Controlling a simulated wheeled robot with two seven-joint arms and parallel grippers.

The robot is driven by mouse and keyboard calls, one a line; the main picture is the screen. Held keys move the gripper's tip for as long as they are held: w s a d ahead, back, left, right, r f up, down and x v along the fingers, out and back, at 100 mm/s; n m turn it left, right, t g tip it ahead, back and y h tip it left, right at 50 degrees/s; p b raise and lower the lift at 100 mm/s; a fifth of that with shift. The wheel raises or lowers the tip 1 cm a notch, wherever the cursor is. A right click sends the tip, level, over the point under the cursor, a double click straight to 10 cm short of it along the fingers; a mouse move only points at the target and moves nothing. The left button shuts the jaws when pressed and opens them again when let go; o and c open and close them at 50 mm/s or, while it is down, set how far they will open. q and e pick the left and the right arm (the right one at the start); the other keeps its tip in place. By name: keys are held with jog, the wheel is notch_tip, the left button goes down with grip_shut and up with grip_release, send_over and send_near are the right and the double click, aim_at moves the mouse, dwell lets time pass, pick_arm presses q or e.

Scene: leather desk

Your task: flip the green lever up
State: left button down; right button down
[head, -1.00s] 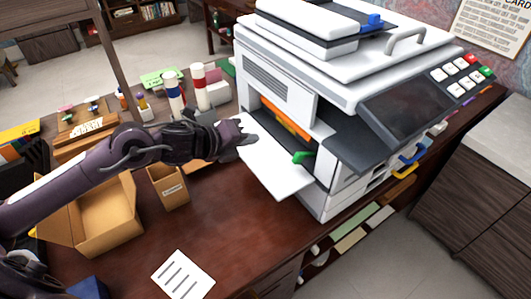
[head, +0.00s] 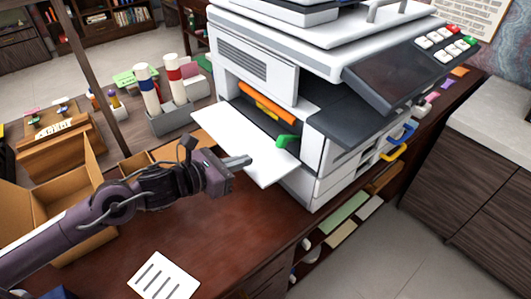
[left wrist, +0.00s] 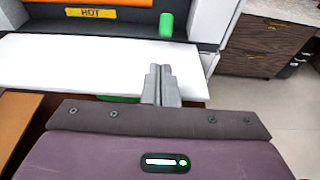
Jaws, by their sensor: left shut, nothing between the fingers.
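The green lever (head: 287,141) is in the open front bay of the white printer (head: 258,73), near the bay's right side. It also shows in the left wrist view (left wrist: 166,25), beyond my fingers and a little right of them. My left gripper (head: 240,161) is shut and empty, over the front part of the lowered white door panel (head: 228,132). In the left wrist view its shut fingers (left wrist: 160,80) point toward the bay, apart from the lever. My right gripper is not in view.
An orange part (head: 268,103) lies inside the bay, with a yellow HOT label (left wrist: 90,13) below it. An open cardboard box (head: 50,205) stands at the left. A paper sheet (head: 163,277) lies on the desk, with bare desk around it.

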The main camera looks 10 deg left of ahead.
aim_at(266, 159)
pick_arm(q)
jog(key=p+x, duration=0.1)
jog(key=x, duration=0.5)
jog(key=shift+w+d+r+p, duration=0.1)
jog(key=shift+w+d+p, duration=0.1)
jog(key=shift+p, duration=0.15)
jog(key=shift+w+d+f, duration=0.3)
jog(key=shift+w+d, duration=0.05)
jog(key=shift+w, duration=0.1)
jog(key=shift+r, duration=0.1)
